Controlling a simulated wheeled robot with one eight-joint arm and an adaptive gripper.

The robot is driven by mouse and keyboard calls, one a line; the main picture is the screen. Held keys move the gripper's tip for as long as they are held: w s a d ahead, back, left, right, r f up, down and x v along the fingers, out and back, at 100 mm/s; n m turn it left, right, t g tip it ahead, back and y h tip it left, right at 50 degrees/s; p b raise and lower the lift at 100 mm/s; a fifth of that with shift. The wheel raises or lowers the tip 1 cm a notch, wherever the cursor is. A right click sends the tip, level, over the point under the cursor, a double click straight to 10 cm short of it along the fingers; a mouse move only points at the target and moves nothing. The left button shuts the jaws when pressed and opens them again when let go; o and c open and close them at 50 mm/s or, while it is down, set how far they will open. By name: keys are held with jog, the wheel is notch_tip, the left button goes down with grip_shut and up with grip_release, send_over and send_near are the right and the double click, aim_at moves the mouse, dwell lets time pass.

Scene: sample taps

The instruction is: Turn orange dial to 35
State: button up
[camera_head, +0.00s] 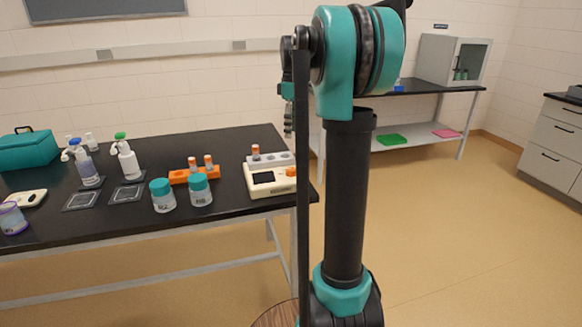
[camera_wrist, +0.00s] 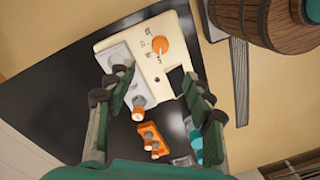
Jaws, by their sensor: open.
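The orange dial (camera_head: 291,172) sits on the front right of a cream device (camera_head: 268,187) near the table's right end. In the wrist view, the dial (camera_wrist: 161,45) is on the cream device's panel (camera_wrist: 155,70), with small marks around it too small to read. A pale pointer line shows on the dial. My gripper (camera_wrist: 160,82) is open and empty, its fingers to either side of the panel in the picture. The dial shows beyond the fingertips, apparently apart from them.
An orange rack (camera_head: 180,176) with orange-capped tubes and two teal-lidded jars (camera_head: 201,191) stand left of the device. A capped tube (camera_head: 255,152) stands in the device's grey block. Pump bottles (camera_head: 127,160) are farther left. A wooden barrel-like object (camera_wrist: 262,18) is at the wrist view's upper right.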

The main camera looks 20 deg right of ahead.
aim_at(291, 169)
jog(key=f, duration=1.4)
jog(key=shift+s+a+f, duration=0.2)
jog(key=shift+s+f, duration=0.05)
jog(key=shift+s, duration=0.1)
jog(key=c, duration=1.2)
